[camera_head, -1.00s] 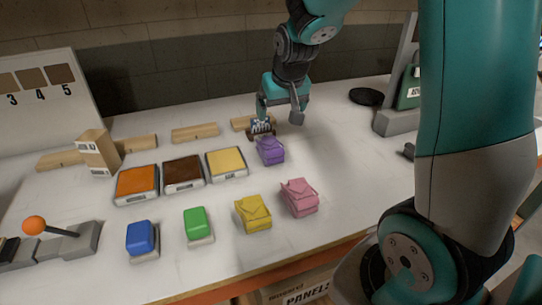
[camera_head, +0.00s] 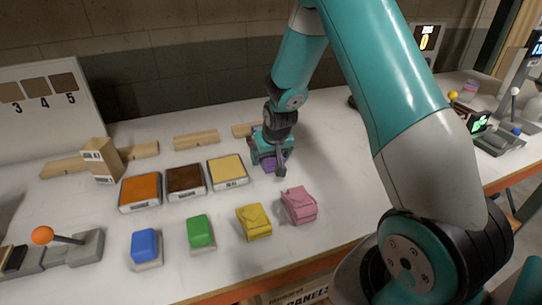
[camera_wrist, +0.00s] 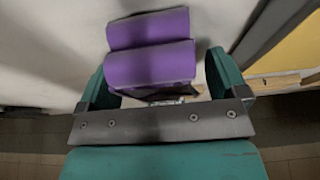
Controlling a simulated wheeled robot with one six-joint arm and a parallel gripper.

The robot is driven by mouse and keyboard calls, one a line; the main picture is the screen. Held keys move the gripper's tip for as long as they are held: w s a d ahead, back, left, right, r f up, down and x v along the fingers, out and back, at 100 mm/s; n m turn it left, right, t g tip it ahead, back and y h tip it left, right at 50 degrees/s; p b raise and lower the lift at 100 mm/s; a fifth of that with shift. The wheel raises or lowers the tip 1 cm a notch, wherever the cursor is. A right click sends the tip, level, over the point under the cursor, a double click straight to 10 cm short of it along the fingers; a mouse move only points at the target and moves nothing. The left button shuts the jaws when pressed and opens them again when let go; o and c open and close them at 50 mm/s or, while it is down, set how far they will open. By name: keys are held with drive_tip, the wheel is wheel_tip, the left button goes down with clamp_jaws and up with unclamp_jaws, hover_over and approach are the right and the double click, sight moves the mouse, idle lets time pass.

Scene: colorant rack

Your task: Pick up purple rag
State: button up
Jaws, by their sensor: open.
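The purple rag (camera_head: 270,164) is a folded purple bundle on the white table, partly hidden by my gripper in the head view. In the wrist view the purple rag (camera_wrist: 151,50) lies in front of the gripper, its near part between the two fingers. My gripper (camera_head: 270,160) is open and low over the rag, with one finger on each side of it. In the wrist view the teal fingers of my gripper (camera_wrist: 160,78) stand apart, with a gap to the rag visible at the right finger. Contact cannot be told.
A pink rag (camera_head: 299,204) and a yellow rag (camera_head: 254,222) lie in front. Green (camera_head: 201,232) and blue (camera_head: 146,246) blocks stand left of them. Yellow (camera_head: 228,171), brown (camera_head: 186,181) and orange (camera_head: 140,191) colorant pads lie left of the gripper. Wooden blocks (camera_head: 196,140) lie behind.

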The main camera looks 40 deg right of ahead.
drive_tip(key=shift+w+f, duration=0.1)
drive_tip(key=shift+f, duration=0.1)
drive_tip(key=c, duration=1)
drive_tip(key=shift+r, duration=0.1)
wheel_tip(320, 180, up, 20)
drive_tip(key=b, duration=0.1)
drive_tip(key=shift+b, duration=0.3)
